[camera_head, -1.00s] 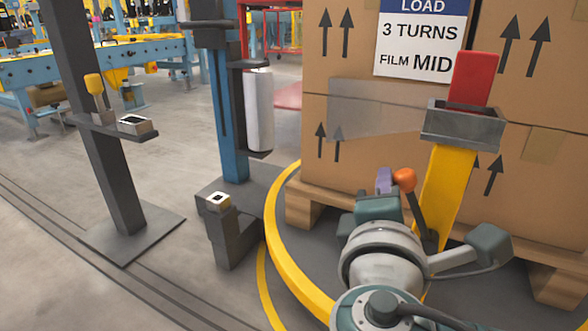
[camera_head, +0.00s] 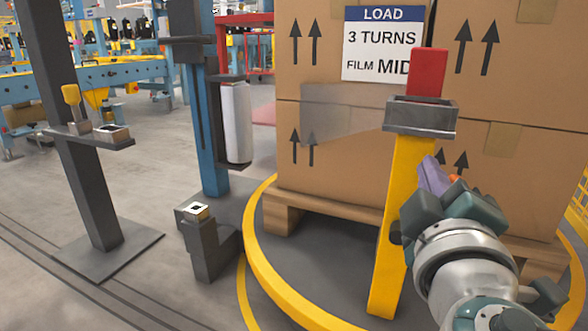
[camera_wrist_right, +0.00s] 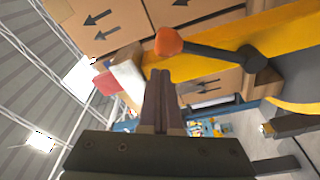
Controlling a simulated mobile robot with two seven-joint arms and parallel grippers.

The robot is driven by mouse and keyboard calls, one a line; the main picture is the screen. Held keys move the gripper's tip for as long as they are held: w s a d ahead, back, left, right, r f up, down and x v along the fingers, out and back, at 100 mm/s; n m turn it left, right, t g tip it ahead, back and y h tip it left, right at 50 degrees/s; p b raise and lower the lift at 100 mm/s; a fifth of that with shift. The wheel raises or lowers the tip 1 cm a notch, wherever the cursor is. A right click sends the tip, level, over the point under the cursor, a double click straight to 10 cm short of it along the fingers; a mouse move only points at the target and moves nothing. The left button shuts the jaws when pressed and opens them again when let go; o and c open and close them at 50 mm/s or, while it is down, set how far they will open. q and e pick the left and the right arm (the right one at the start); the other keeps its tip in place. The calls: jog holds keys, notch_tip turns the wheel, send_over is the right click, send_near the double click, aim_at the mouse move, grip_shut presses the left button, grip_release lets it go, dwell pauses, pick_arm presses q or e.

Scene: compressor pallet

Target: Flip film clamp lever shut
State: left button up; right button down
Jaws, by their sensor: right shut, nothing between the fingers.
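The film clamp lever is a dark arm with an orange knob. In the head view only a sliver of the knob (camera_head: 455,178) shows behind my right gripper, right of the yellow post (camera_head: 391,265). In the right wrist view the lever (camera_wrist_right: 215,52) runs from a dark pivot on yellow metal to its knob (camera_wrist_right: 168,42). My right gripper (camera_head: 432,172) is shut and empty, close to the knob. In the wrist view its fingertips (camera_wrist_right: 160,76) point toward the knob; contact cannot be told. My left gripper is out of view.
A grey bracket (camera_head: 421,118) with a red block tops the yellow post. Behind stand stacked cartons (camera_head: 340,190) on a pallet on the yellow-rimmed turntable (camera_head: 262,270). A white film roll (camera_head: 236,122) hangs on the blue mast. The floor at left is open around a dark stand (camera_head: 90,160).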

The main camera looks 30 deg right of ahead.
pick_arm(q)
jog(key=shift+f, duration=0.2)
pick_arm(e)
jog(key=shift+s+d+f, duration=0.25)
jog(key=shift+s+d, duration=0.4)
jog(key=shift+s, duration=0.1)
